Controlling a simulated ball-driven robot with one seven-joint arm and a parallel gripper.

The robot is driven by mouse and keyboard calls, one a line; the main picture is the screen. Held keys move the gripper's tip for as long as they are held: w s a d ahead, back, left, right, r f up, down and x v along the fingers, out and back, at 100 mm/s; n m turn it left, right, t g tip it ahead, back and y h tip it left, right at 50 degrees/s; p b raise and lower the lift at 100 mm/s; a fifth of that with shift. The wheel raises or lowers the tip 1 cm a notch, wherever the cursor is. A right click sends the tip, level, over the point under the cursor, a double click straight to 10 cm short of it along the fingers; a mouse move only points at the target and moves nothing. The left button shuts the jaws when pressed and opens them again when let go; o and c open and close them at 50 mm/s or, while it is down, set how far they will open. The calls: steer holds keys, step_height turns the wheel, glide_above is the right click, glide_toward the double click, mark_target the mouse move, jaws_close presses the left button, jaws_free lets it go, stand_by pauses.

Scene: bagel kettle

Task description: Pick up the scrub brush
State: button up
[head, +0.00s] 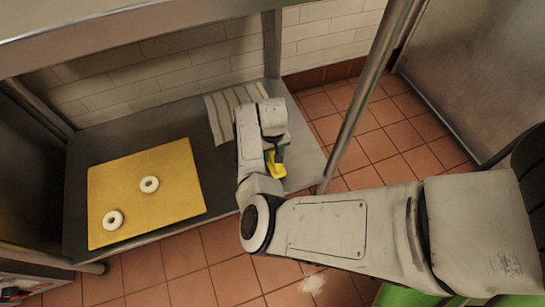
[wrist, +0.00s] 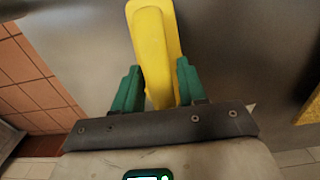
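The scrub brush is yellow and shows in the head view (head: 276,168) near the right end of the dark lower shelf, just under my gripper (head: 277,154). In the wrist view the yellow brush (wrist: 156,45) reaches from the top edge down between the two green fingers of my gripper (wrist: 158,82). The fingers stand apart with the brush between them, close to its sides. I cannot tell whether they press on it.
A yellow board (head: 165,210) with two white bagels (head: 149,184) (head: 113,220) lies left on the shelf (head: 225,160). A striped towel (head: 218,118) lies behind my arm. A metal post (head: 365,95) rises at the shelf's right end. An upper shelf (head: 130,25) overhangs it.

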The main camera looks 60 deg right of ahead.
jaws_close()
steer(key=shift+r+p, duration=0.3)
steer(key=shift+r, duration=0.2)
step_height(320, 180, up, 2)
steer(key=shift+r+p, duration=0.15)
steer(key=shift+p, duration=0.55)
steer(key=s+r+p, duration=0.1)
steer(key=r, duration=0.1)
steer(key=s+a+r+p, duration=0.1)
steer(key=s+r+p, duration=0.2)
steer(key=r+p, duration=0.1)
steer(key=shift+s+a+r, duration=0.3)
steer(key=s+a+r+p, duration=0.3)
steer(key=s+p, duration=0.1)
steer(key=s, duration=0.4)
steer(key=shift+s, duration=0.3)
